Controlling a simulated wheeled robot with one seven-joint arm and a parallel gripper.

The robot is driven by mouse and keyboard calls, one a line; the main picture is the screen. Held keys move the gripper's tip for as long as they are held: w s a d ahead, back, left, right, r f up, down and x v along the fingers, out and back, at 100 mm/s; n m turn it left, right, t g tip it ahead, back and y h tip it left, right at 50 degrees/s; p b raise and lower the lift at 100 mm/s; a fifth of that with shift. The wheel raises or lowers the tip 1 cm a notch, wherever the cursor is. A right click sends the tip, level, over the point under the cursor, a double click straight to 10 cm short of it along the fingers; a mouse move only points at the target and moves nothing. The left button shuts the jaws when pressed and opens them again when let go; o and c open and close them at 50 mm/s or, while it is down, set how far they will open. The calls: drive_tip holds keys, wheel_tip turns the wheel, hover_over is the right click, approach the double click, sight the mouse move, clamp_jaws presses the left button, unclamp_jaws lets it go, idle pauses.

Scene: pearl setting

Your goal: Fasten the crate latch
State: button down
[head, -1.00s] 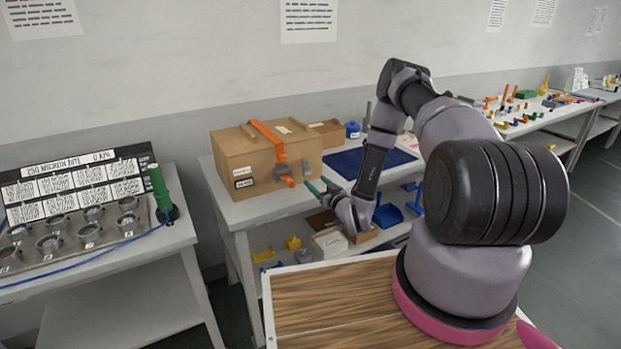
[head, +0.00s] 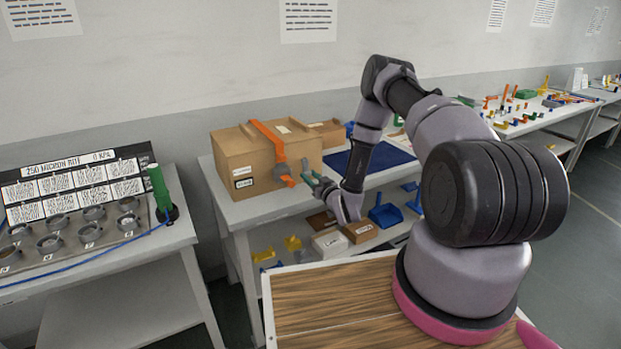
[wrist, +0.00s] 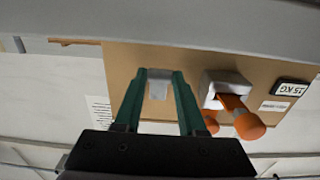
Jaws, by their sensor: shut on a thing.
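The brown crate (head: 262,165) stands closed on the bench left of centre, with an orange strap (head: 268,138) over its lid and front. On its front is a grey latch bracket (head: 281,172) with an orange-tipped lever (head: 288,181). The wrist view shows the bracket (wrist: 224,86) and the lever's orange knob (wrist: 249,126) beside my fingers. My gripper (head: 312,178), with green fingers, is at the crate's front right. In the wrist view my gripper (wrist: 158,90) is shut on a small grey block (wrist: 158,84) against the crate face. Its contact is partly hidden.
A blue mat (head: 372,160) lies on the bench right of the crate. Small boxes (head: 330,242) and blue bins (head: 386,214) fill the shelf below. A rack of metal cups (head: 95,230) with a green cylinder (head: 159,188) stands on the left bench.

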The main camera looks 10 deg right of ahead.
drive_tip(key=shift+w+f+t, duration=0.2)
drive_tip(key=shift+f+t, duration=0.1)
drive_tip(key=shift+w+a+f+t+y, duration=0.1)
drive_tip(key=shift+w+a+t+y, duration=0.15)
drive_tip(key=shift+t, duration=0.35)
drive_tip(key=shift+c, duration=2.4)
unclamp_jaws()
drive_tip(key=shift+d, duration=0.1)
drive_tip(key=v, duration=1.1)
